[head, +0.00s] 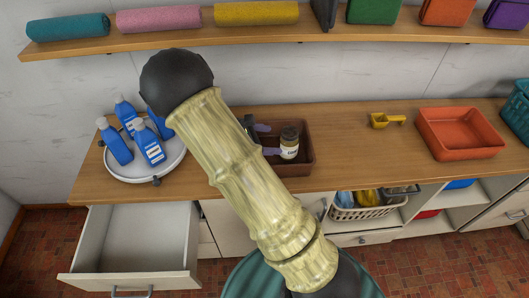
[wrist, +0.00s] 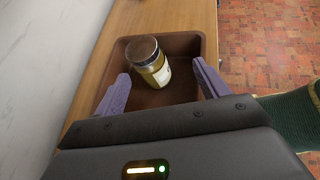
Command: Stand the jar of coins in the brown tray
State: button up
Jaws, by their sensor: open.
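The jar of coins (head: 289,149) has a dark lid, a pale label and yellowish contents. In the head view it looks upright inside the brown tray (head: 309,166). The wrist view shows the jar (wrist: 152,66) within the tray (wrist: 187,42), near its far end, lid towards the upper left. My gripper (head: 267,140) is over the tray, to the left of the jar. Its purple fingers are spread wide and empty in the wrist view (wrist: 162,83). The jar lies just beyond the fingertips, with a gap on both sides. My arm hides the tray's left part in the head view.
A round white tray (head: 128,175) with several blue bottles stands left. A yellow scoop (head: 386,120) and an orange tray (head: 460,133) are on the counter (head: 360,150) at right, with bare counter between. An open drawer (head: 135,240) juts out at lower left.

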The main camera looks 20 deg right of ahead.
jog(key=s+a+r+m+t+y, duration=0.1)
jog(key=s+a+r+m+y, duration=0.2)
jog(key=s+m+y, duration=0.3)
jog(key=s+a+r+m+t+y, duration=0.1)
jog(key=s+a+r+m+y, duration=0.2)
jog(key=s+m+y, duration=0.3)
jog(key=s+r+m, duration=0.1)
jog(key=s+m, duration=0.2)
jog(key=m, duration=0.2)
jog(key=shift+a+m, duration=0.15)
jog(key=shift+m, duration=0.15)
jog(key=shift+w, duration=0.1)
